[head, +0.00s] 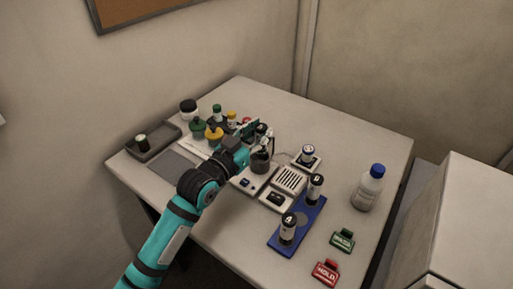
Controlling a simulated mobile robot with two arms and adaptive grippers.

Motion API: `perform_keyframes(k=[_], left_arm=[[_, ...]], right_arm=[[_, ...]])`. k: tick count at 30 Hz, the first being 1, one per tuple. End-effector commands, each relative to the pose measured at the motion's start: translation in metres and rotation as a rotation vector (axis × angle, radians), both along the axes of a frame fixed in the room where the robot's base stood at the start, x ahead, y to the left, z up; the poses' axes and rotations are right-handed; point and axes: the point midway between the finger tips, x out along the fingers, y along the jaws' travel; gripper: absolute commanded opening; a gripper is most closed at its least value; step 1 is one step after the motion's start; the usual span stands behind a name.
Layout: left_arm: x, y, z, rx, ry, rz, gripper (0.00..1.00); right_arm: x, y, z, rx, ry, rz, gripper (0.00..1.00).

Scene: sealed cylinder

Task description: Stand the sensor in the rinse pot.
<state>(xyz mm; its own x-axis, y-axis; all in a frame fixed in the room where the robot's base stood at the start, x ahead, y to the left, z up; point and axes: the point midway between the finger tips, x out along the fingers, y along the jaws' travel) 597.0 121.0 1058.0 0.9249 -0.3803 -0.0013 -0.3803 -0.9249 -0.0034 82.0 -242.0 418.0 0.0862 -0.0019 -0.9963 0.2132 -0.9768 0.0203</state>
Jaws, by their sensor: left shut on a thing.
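My left gripper (259,141) is over the middle of the table, its teal fingers close above a small dark pot (260,163), which looks like the rinse pot. It is shut on a slim thing that is mostly hidden by the fingers, likely the sensor. A thin light-grey stem (272,144) shows beside the fingers, just above the pot. I cannot tell whether the held thing's lower end is inside the pot or above it. My right gripper is not in view.
A blue rack (273,240) holds dark-and-white cylinders. Another cylinder (307,154) stands on a white base behind it. A blue-capped bottle (369,190), a green tag (342,240) and a red tag (326,272) are at right. Several small capped bottles crowd the left, near a grey tray (165,134).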

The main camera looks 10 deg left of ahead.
Motion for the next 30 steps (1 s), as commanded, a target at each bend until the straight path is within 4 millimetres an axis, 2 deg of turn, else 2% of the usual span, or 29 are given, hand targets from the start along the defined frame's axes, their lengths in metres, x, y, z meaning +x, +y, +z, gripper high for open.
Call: perform_keyframes(k=[2,5,8,12,17,24,25,30], left_arm=[[0.0,0.0,-0.008,0.001,-0.002,0.0,0.0],[0.0,0.0,-0.017,0.002,-0.001,0.0,0.0],[0.0,0.001,-0.032,0.002,0.0,0.0,0.0],[0.0,0.001,-0.047,0.001,-0.002,0.001,0.0],[0.0,0.001,-0.049,0.0,-0.004,0.001,0.0],[0.0,0.001,-0.053,0.001,-0.004,0.001,0.0],[0.0,0.001,-0.052,0.001,-0.002,0.001,0.31],[0.0,0.0,-0.052,0.001,-0.002,0.001,0.51]], right_arm=[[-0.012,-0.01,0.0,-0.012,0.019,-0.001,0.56],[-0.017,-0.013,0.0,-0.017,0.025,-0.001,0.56],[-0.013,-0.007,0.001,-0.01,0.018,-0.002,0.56],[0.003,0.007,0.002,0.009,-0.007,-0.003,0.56],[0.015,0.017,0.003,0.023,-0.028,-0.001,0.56],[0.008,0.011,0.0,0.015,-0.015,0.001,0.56],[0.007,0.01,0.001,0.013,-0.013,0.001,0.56],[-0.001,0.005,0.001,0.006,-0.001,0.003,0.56]])
